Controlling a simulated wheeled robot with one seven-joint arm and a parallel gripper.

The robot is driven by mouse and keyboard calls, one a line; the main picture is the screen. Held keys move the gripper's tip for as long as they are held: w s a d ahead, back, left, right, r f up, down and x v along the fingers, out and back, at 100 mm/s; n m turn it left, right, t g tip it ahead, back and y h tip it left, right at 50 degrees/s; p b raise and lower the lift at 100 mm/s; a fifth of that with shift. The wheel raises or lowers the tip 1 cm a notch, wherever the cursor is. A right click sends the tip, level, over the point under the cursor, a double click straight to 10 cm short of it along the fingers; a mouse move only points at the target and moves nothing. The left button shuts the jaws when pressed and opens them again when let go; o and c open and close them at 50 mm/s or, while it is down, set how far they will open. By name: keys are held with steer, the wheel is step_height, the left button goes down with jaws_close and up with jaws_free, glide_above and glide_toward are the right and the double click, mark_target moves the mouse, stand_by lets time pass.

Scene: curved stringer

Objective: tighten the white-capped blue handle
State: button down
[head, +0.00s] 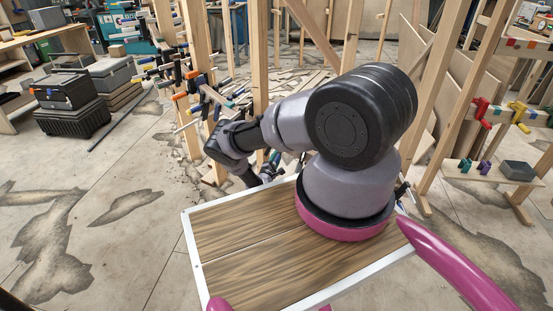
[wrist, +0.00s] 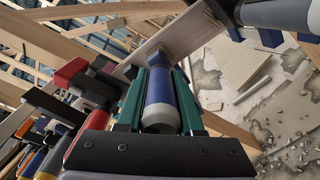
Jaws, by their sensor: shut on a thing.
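The blue handle (wrist: 158,88) with its white cap (wrist: 160,115) is in the middle of the wrist view, the cap facing the camera. My gripper (wrist: 158,74) is shut on it, with one green finger along each side. The handle's far end and the part of the clamp behind it are partly hidden by the fingers. In the head view my arm reaches to the clamps on the wooden frame, and I cannot make out the held handle there.
Several red, black, orange and blue clamp handles (wrist: 70,85) crowd the left of the wrist view. Wooden posts (head: 258,60) stand around my arm. Black cases (head: 70,105) stand on the left; the left floor is mostly open.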

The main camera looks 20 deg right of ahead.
steer(key=shift+s+m, duration=0.1)
steer(key=shift+m, duration=0.6)
steer(key=shift+f, duration=0.1)
steer(key=c, duration=0.5)
jaws_free()
steer(key=shift+c, duration=0.2)
steer(key=v, duration=1)
steer(key=shift+s+a, duration=0.25)
steer(key=shift+a, duration=0.05)
steer(key=shift+a, duration=0.1)
steer(key=v, duration=0.6)
steer(key=shift+a, duration=0.15)
steer(key=shift+s, duration=0.15)
